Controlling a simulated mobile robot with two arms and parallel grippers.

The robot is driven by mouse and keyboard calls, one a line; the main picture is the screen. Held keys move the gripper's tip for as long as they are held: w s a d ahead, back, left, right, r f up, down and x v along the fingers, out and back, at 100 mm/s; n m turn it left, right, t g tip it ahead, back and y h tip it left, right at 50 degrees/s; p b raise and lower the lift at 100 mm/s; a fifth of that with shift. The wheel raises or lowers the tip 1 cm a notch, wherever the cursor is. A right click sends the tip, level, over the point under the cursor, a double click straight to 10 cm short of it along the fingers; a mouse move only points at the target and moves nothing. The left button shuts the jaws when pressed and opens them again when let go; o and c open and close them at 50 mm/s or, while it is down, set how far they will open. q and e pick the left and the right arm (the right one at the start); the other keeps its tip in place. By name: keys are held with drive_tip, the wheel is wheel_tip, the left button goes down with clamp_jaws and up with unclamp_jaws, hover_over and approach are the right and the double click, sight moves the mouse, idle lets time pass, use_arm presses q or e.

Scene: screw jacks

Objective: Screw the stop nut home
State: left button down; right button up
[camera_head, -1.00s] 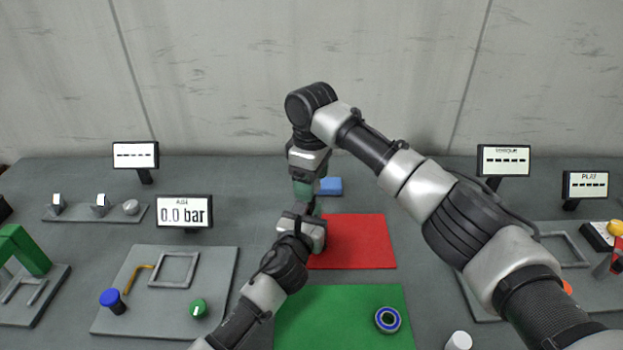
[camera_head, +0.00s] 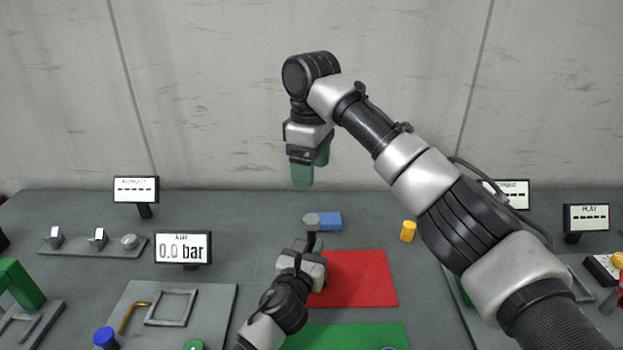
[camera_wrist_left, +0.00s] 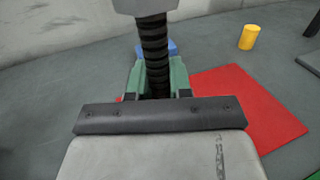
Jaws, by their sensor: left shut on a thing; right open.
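My left gripper (camera_head: 314,244) is shut on a black threaded spindle (camera_wrist_left: 154,55), which stands roughly upright between its green fingertips (camera_wrist_left: 160,78) in the left wrist view. A grey piece (camera_head: 312,220) sits on top of the spindle and is cut off by the upper edge of the left wrist view (camera_wrist_left: 145,5). I cannot tell whether this piece is the stop nut or the spindle's head. My right gripper (camera_head: 312,168) is open and empty, with its green fingers pointing down, well above the grey piece and apart from it.
A red mat (camera_head: 362,280) lies right of my left gripper, with a green mat (camera_head: 345,337) nearer. A blue block (camera_head: 329,220) lies behind the spindle. A yellow cylinder (camera_head: 408,231) stands behind the red mat. The air display (camera_head: 183,247) reads 0.0 bar.

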use_arm(q)
drive_tip(key=c, duration=0.9)
unclamp_jaws()
drive_tip(key=shift+c, duration=0.2)
drive_tip(key=shift+s, duration=0.1)
drive_tip(key=v, duration=1)
drive_tip(key=shift+s+a, duration=0.1)
drive_tip(key=shift+s, duration=0.2)
drive_tip(key=shift+r, duration=0.1)
